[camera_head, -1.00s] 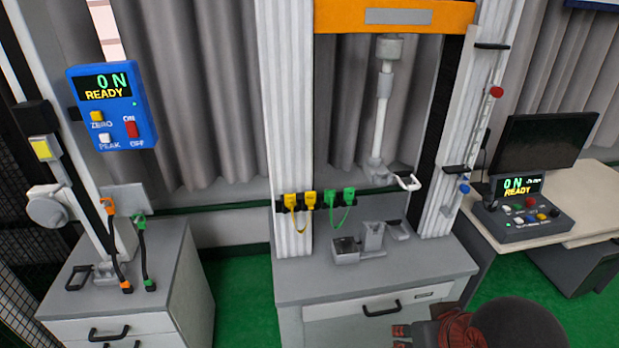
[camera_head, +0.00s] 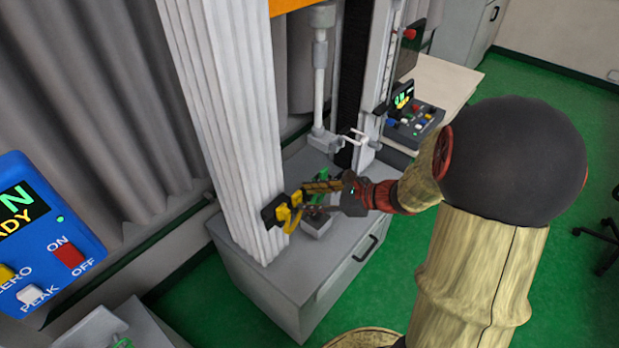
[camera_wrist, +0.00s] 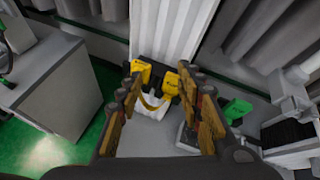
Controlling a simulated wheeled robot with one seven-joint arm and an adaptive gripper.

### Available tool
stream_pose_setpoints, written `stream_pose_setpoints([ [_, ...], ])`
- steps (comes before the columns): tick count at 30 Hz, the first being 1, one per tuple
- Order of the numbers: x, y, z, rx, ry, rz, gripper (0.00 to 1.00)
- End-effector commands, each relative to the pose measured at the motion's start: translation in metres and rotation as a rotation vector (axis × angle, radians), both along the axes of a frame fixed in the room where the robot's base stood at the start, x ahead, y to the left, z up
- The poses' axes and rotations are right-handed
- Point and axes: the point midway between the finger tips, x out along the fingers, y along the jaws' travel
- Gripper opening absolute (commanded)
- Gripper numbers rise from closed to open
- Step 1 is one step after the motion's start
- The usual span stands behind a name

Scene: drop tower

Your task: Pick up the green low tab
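A green tab (camera_wrist: 237,108) shows in the wrist view, just right of my gripper's right finger and outside the fingers. In the head view a bit of green (camera_head: 321,174) shows behind my gripper, mostly hidden. My gripper (camera_wrist: 163,88) is open, with its fingers wide apart. Two yellow tabs (camera_wrist: 141,71) joined by a yellow cord appear between the fingers, on a black holder at the white column. I cannot tell whether a finger touches them. In the head view my gripper (camera_head: 316,188) is beside the yellow tabs (camera_head: 288,213).
The ribbed white column (camera_head: 222,120) stands close behind the tabs. A metal block (camera_head: 317,224) sits on the grey cabinet top (camera_head: 262,238) below. A vertical rod fixture with a white handle (camera_head: 355,137) is farther back. A blue control box (camera_head: 45,238) is at the left.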

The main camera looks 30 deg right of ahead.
Motion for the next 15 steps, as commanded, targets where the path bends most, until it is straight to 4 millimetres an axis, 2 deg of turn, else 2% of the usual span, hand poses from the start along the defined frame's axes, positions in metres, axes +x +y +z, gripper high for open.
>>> stream_pose_setpoints([
  [1,0.004,-0.025,-0.003,0.071,0.012,-0.102,0.36],
  [3,0.007,-0.05,-0.008,0.145,0.017,-0.21,0.36],
  [6,0.01,-0.073,-0.014,0.21,0.018,-0.306,0.36],
  [9,0.014,-0.081,-0.02,0.236,0.019,-0.342,0.36],
  [15,0.032,-0.074,-0.028,0.237,0.018,-0.344,0.36],
])
